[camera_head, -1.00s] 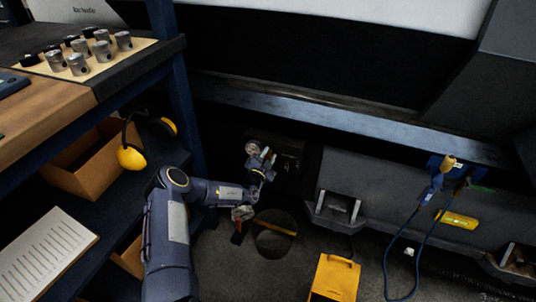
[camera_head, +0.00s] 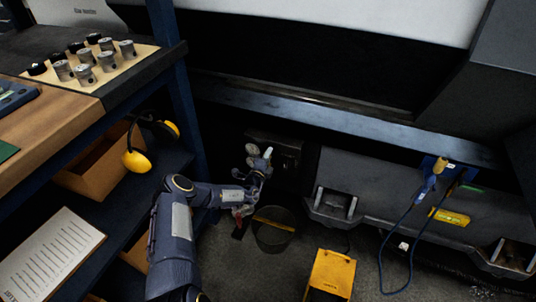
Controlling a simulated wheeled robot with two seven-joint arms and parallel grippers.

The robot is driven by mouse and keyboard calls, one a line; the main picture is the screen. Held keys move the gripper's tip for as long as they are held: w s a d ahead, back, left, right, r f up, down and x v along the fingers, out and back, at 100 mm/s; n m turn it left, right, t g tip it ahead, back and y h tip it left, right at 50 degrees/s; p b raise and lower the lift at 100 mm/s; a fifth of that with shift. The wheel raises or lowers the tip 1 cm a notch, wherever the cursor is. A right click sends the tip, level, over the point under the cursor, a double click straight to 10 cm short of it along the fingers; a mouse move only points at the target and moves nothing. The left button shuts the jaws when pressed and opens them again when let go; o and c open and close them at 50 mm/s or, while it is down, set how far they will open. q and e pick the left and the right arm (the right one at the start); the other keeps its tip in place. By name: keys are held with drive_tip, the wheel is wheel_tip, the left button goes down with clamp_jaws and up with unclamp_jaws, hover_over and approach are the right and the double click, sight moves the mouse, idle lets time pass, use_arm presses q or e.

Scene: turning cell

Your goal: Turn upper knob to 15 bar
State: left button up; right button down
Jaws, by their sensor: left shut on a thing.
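My left gripper (camera_head: 258,172) reaches in from the left, low in front of the dark machine base. It is shut at a small pressure unit with a round pale gauge (camera_head: 252,149). The part between its fingers looks like the upper knob, but it is small and largely hidden by the fingers. The gauge's reading is too small to make out. A grey and red fitting (camera_head: 243,211) sits just below the gripper. My right gripper is not in view.
A dark round bin (camera_head: 270,240) and a yellow box (camera_head: 331,274) stand on the floor nearby. A shelf unit with a cardboard box (camera_head: 92,172) and yellow ear defenders (camera_head: 136,162) is at the left. A blue hose (camera_head: 384,262) hangs at the right.

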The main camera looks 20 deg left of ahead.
use_arm(q)
drive_tip(key=shift+f+m+p, duration=0.1)
drive_tip(key=shift+m+p, duration=0.4)
drive_tip(key=shift+m, duration=1.1)
drive_tip(key=o, duration=0.7)
drive_tip(key=s+p, duration=0.2)
drive_tip(key=s, duration=0.5)
drive_tip(key=shift+s+d+p, duration=0.25)
drive_tip(key=shift+s+p, duration=0.05)
drive_tip(key=shift+s, duration=0.1)
